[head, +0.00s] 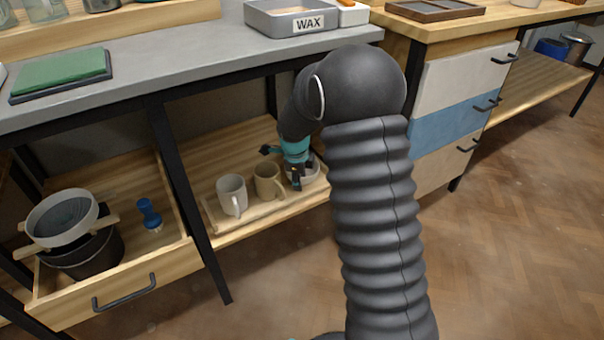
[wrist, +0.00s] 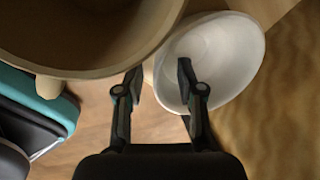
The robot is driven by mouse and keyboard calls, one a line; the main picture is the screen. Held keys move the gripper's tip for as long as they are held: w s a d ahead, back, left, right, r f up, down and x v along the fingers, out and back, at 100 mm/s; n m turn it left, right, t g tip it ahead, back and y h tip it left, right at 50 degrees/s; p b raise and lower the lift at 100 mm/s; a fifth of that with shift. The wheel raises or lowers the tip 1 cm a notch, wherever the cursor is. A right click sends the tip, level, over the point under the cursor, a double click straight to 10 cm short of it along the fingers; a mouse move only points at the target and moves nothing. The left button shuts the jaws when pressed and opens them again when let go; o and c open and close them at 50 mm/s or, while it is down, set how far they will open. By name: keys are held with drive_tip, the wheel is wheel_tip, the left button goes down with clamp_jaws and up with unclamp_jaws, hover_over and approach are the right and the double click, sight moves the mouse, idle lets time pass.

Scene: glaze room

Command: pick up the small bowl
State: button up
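The small bowl (wrist: 228,58) is white and round, at the upper right of the wrist view. In the head view, the bowl (head: 313,172) is partly hidden behind my gripper (head: 296,180), on the lower shelf beside the mugs. My gripper (wrist: 158,82) is open, its two fingers apart. In the wrist view the right finger overlaps the bowl's near-left side and the left finger lies outside its rim. I cannot tell whether either finger touches the bowl.
A tan mug (head: 268,182) stands close left of my gripper; its body (wrist: 80,35) looms large in the wrist view. A white mug (head: 231,194) stands further left. The grey worktop (head: 180,70) is above the shelf. A drawer (head: 180,262) with pots is at left.

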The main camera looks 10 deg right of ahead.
clamp_jaws()
drive_tip(key=shift+r, duration=0.1)
drive_tip(key=shift+r, duration=0.45)
drive_tip(key=v, duration=0.3)
drive_tip(key=shift+w+d+r+p, duration=0.15)
drive_tip(key=shift+w+r+p, duration=0.2)
drive_tip(key=shift+p, duration=0.05)
drive_tip(key=s+d+r, duration=0.6)
drive_tip(key=s, duration=0.3)
drive_tip(key=shift+s+d+r+p, duration=0.25)
drive_tip(key=shift+s+d+p, duration=0.05)
drive_tip(key=shift+d, duration=0.05)
